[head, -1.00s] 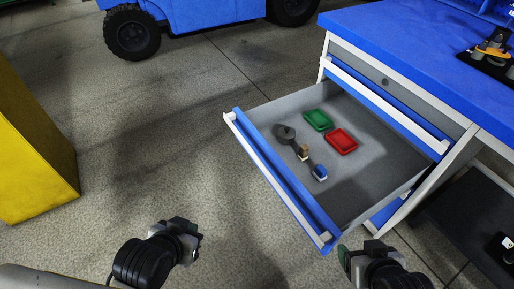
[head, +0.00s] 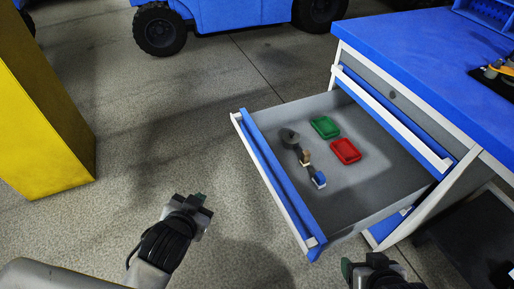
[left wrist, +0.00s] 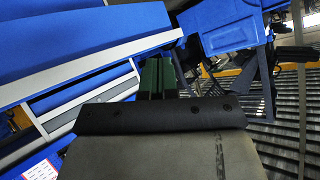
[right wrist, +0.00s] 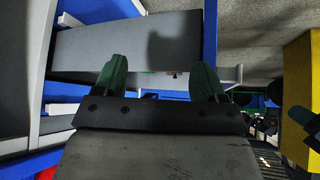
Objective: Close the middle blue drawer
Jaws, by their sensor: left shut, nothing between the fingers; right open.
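The blue drawer (head: 280,185) with a white handle strip stands pulled far out of the blue-topped workbench (head: 420,45). Inside it lie a green tray (head: 325,127), a red tray (head: 345,151) and a dark tool with small tan and blue parts (head: 304,157). My left gripper (head: 198,203) is shut and empty, left of the drawer front and apart from it. Its closed fingers show in the left wrist view (left wrist: 158,78). My right gripper (head: 362,266) is open, near the drawer's front right corner. Its spread fingers show in the right wrist view (right wrist: 158,80), with a grey drawer wall beyond.
Another blue drawer front (head: 395,112) sits shut above the open drawer. A yellow cabinet (head: 45,110) stands at the left. A blue vehicle (head: 225,14) is at the back. The floor between cabinet and drawer is clear.

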